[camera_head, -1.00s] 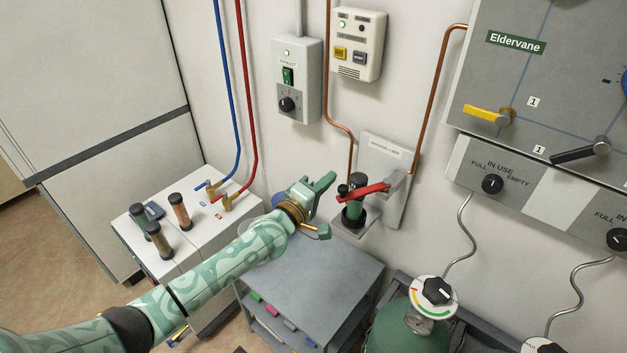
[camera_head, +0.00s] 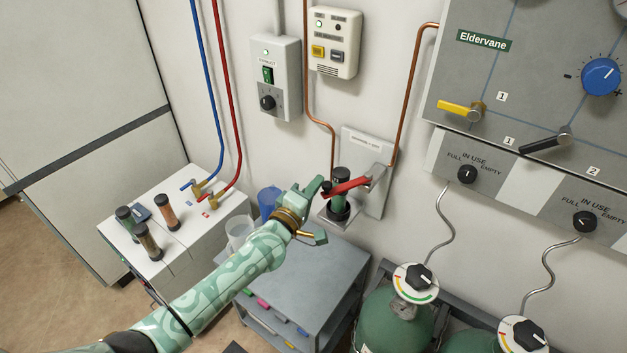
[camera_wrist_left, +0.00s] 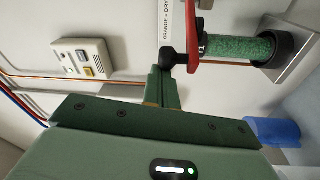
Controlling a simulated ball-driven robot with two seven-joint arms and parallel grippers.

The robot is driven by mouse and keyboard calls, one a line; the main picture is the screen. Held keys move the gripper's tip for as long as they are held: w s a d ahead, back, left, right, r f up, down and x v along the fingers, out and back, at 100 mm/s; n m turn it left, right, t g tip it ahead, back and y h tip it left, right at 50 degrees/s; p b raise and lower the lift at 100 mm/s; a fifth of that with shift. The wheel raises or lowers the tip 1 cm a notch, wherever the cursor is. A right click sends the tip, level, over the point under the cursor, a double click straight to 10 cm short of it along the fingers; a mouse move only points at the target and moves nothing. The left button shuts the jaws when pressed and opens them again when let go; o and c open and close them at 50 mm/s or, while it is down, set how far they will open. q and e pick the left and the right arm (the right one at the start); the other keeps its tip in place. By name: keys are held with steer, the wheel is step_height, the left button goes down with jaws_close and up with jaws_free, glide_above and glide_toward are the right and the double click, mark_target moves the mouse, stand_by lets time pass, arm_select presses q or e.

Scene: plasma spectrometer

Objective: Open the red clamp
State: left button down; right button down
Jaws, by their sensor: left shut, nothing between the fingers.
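The red clamp (camera_head: 345,186) is a red bar lying across the top of a green cylinder (camera_head: 339,203), which stands upright on a small wall bracket. A black knob (camera_head: 326,187) sits at the bar's left end. My left gripper (camera_head: 316,184) is shut and empty, with its fingertips just left of the knob. In the left wrist view, my shut fingers (camera_wrist_left: 160,84) point at the black knob (camera_wrist_left: 168,58), very close to it; I cannot tell if they touch. The red bar (camera_wrist_left: 192,40) runs past the green cylinder (camera_wrist_left: 236,50) there. My right gripper is not in view.
A grey cart (camera_head: 305,272) stands below the clamp. A blue container (camera_head: 268,199) and a clear beaker (camera_head: 239,230) are behind my left forearm. A copper pipe (camera_head: 404,100) runs up beside the bracket. Green gas cylinders (camera_head: 385,322) stand at the lower right.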

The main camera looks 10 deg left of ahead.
arm_select(q)
steer(key=s+d+n+y+p, duration=0.1)
steer(key=p, duration=0.1)
steer(key=s+d+n+y+p, duration=0.1)
steer(key=s+d+y+p, duration=0.1)
steer(key=shift+d+t+y+p, duration=0.15)
steer(key=shift+t+y+p, duration=0.15)
steer(key=shift+t+p, duration=0.1)
steer(key=shift+s+d, duration=0.3)
steer(key=shift+d, duration=0.25)
steer(key=shift+s+d, duration=0.3)
steer(key=shift+d, duration=0.2)
steer(key=shift+a, duration=0.1)
